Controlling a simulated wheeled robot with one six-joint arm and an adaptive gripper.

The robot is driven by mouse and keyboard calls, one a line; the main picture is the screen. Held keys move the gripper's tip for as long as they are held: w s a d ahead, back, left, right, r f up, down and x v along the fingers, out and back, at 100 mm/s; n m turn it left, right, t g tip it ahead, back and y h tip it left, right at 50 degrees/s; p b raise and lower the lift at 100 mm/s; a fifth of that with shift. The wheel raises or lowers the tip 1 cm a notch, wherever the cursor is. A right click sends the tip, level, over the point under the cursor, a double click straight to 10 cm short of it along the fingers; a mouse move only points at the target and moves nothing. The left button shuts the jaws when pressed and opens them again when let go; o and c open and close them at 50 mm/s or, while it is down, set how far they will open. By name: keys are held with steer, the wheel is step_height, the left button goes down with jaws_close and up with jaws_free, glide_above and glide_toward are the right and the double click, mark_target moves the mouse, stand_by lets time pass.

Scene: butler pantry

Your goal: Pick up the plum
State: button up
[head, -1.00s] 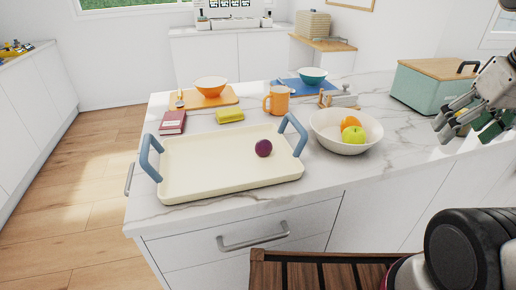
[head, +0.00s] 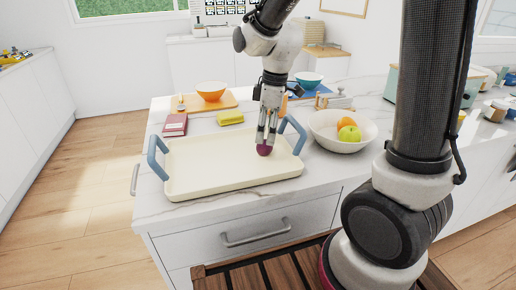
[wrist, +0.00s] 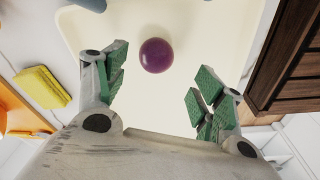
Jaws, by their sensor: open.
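The plum (head: 264,150) is a small round dark purple fruit on the right part of a cream tray (head: 205,180) with blue handles. In the wrist view the plum (wrist: 156,55) lies just ahead of the fingers, between their lines, with tray surface around it. My gripper (head: 267,140) points down over the plum in the head view, its fingertips overlapping the plum's upper part. In the wrist view my gripper (wrist: 160,88) is open, its green-padded fingers wide apart with nothing between them. Whether a fingertip touches the plum cannot be told.
A white bowl (head: 322,124) with a green apple (head: 350,133) and an orange stands right of the tray. A blue tray handle (head: 292,135) rises close to my gripper. A yellow sponge (head: 230,117) and a red book (head: 174,125) lie behind the tray.

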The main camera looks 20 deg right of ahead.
mark_target(265, 144)
steer(key=f, duration=0.5)
steer(key=shift+w+a+f, duration=0.1)
steer(key=shift+w+f, duration=0.25)
steer(key=shift+c, duration=0.2)
steer(key=c, duration=1.1)
